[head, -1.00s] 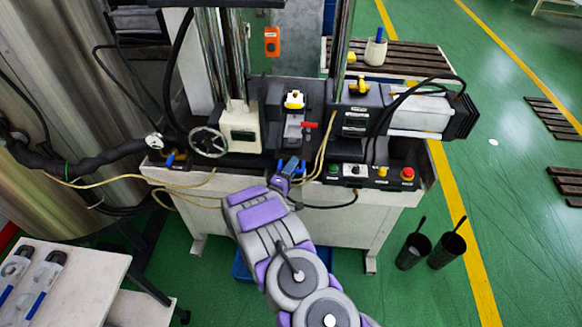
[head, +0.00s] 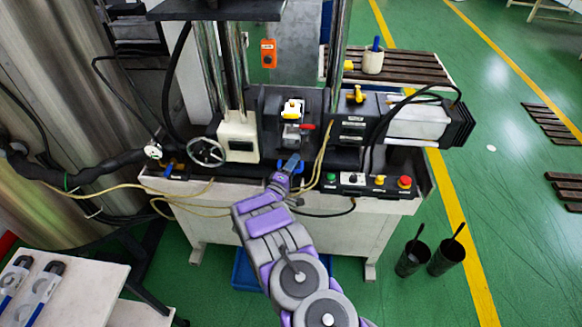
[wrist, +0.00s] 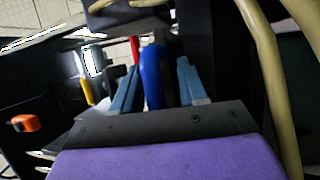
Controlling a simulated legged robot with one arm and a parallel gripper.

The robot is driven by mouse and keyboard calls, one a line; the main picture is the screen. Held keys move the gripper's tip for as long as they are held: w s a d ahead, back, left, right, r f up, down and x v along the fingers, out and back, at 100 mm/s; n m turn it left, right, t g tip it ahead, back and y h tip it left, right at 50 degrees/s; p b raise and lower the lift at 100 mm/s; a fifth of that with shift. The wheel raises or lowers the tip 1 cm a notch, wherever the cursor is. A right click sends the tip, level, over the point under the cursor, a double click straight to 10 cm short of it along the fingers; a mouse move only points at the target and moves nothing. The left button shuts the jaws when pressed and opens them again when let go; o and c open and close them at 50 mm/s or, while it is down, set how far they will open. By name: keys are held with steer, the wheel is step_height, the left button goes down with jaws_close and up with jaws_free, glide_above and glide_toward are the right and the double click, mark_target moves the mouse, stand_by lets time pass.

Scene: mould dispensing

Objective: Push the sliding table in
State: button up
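The machine's sliding table (head: 292,133) appears to be the grey slide between the black blocks at the machine's middle. It carries a white and yellow part (head: 292,110) and a red handle (head: 307,127). My gripper (head: 291,163) is at the front of this slide, low and pointing into the machine. In the wrist view my gripper's two blue-grey fingers (wrist: 158,88) stand apart, with a blue upright part (wrist: 153,76) between them. A gap shows at its right side; contact on the left is unclear. The red handle (wrist: 134,52) rises just behind.
A handwheel (head: 206,152) is left of my gripper. A button panel (head: 368,182) with a red button is to the right. Yellow hoses (head: 321,155) hang close beside my gripper. A white bench (head: 75,295) is at lower left. Two dark buckets (head: 430,257) stand on the floor.

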steer(key=shift+s+a+r, duration=0.1)
steer(key=shift+s, duration=0.1)
steer(key=p+v, duration=0.1)
steer(key=v, duration=1.6)
steer(key=shift+s, duration=0.1)
